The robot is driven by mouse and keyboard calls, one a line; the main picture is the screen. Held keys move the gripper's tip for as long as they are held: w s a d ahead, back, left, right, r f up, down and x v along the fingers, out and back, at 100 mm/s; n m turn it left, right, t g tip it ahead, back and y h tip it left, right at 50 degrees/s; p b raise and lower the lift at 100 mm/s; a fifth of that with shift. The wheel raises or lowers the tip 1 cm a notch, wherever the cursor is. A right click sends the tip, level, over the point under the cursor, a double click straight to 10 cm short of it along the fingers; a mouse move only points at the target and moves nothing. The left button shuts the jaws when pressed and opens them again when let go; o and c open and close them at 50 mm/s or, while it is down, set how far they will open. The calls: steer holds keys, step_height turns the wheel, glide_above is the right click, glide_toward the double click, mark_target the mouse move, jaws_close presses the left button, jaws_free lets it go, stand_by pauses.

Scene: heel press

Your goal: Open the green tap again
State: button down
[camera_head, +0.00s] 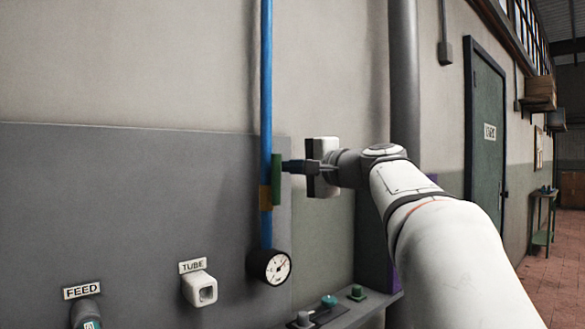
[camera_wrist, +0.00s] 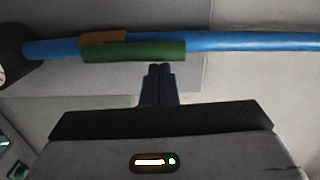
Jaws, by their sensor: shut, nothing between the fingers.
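The green tap handle (camera_head: 277,180) is upright beside the vertical blue pipe (camera_head: 266,100), with its length along the pipe. A brass-coloured tap body (camera_head: 265,198) sits on the pipe at the handle's lower part. In the wrist view the green handle (camera_wrist: 135,52) lies along the blue pipe (camera_wrist: 240,41), partly over the brass body (camera_wrist: 103,38). My gripper (camera_head: 286,167) is shut and empty, its fingertips at the handle's upper half. In the wrist view the fingertips (camera_wrist: 160,68) are at the handle's edge, near its right end. I cannot tell whether they touch.
A pressure gauge (camera_head: 270,267) hangs at the pipe's lower end. A white TUBE fitting (camera_head: 200,288) and a FEED fitting (camera_head: 86,313) stick out of the grey panel (camera_head: 120,190). A ledge with buttons (camera_head: 328,301) is below my arm. A grey column (camera_head: 404,80) stands behind my arm.

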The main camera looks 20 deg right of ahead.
steer(key=s+d, duration=0.8)
steer(key=shift+s, duration=0.15)
stand_by(0.5)
steer(key=s+a+f+n+g+h+p, duration=0.1)
steer(key=s+a+f+n+g+p, duration=0.1)
steer(key=a+f+g+p, duration=0.45)
steer(key=s+a+f+n+g+h+p, duration=0.25)
steer(key=a+f, duration=0.45)
steer(key=f, duration=0.6)
steer(key=s+a+f+n+g+h+p, duration=0.2)
steer(key=s+f+n+g+h+p, duration=0.2)
steer(key=s+f+n, duration=0.3)
steer(key=s+f+p, duration=0.1)
steer(key=s+f, duration=0.4)
steer(key=s, duration=0.1)
steer(key=shift+s+f+n+g, duration=0.35)
steer(key=shift+s+g, duration=0.05)
